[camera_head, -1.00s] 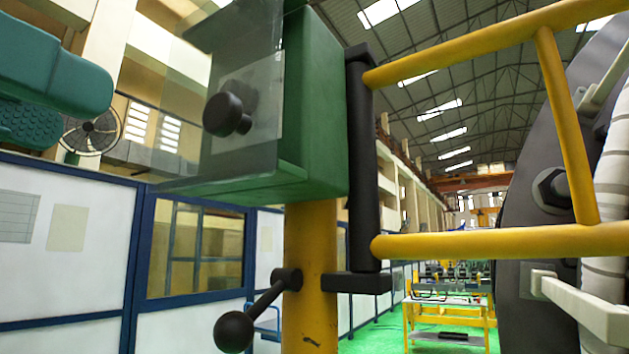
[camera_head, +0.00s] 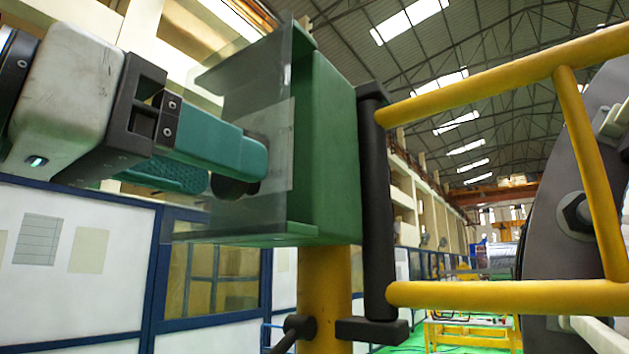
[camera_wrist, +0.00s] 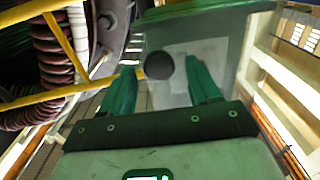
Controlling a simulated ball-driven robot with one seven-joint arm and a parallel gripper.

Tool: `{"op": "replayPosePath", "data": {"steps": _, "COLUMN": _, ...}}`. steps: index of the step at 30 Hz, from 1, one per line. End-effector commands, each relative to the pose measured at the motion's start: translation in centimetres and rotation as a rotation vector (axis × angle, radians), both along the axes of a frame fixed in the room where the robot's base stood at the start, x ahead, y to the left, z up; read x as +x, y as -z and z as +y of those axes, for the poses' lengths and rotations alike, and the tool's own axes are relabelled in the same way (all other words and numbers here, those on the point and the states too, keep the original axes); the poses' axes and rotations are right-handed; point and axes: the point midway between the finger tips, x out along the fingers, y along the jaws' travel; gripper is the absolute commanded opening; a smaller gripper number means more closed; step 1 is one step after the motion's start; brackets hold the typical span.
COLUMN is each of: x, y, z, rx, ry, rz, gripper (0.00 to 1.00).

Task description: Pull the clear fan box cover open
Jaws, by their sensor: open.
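The clear fan box cover (camera_head: 275,120) is a see-through shell on the left side of the green fan box (camera_head: 335,150). A black round knob (camera_head: 228,188) sticks out from the cover and is partly hidden by my gripper's near finger. My gripper (camera_head: 232,172) reaches in from the left, its teal fingers apart at the knob. In the wrist view the knob (camera_wrist: 159,65) shows between the two open fingertips, in front of the cover (camera_wrist: 190,60). I cannot tell whether the fingers touch it.
The box sits on a yellow post (camera_head: 326,285) with a black lever (camera_head: 295,330) low on it. A yellow tube frame (camera_head: 480,294) joins a black upright bar (camera_head: 375,200) at the right. A large grey disc (camera_head: 560,190) stands far right. White-panelled partitions (camera_head: 80,270) stand behind.

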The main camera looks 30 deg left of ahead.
Motion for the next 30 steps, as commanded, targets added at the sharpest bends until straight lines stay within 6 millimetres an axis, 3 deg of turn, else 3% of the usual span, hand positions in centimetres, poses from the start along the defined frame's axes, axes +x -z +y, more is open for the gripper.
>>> {"op": "replayPosePath", "data": {"steps": 10, "x": 0.36, "y": 0.05, "z": -0.04, "rx": 0.0, "ry": 0.0, "rz": 0.0, "gripper": 0.6}}
{"op": "replayPosePath", "data": {"steps": 27, "x": 0.32, "y": 0.04, "z": -0.02, "rx": 0.0, "ry": -0.001, "rz": 0.0, "gripper": 0.06}}
{"op": "replayPosePath", "data": {"steps": 30, "x": 0.32, "y": 0.03, "z": -0.01, "rx": 0.0, "ry": -0.001, "rz": 0.0, "gripper": 0.0}}
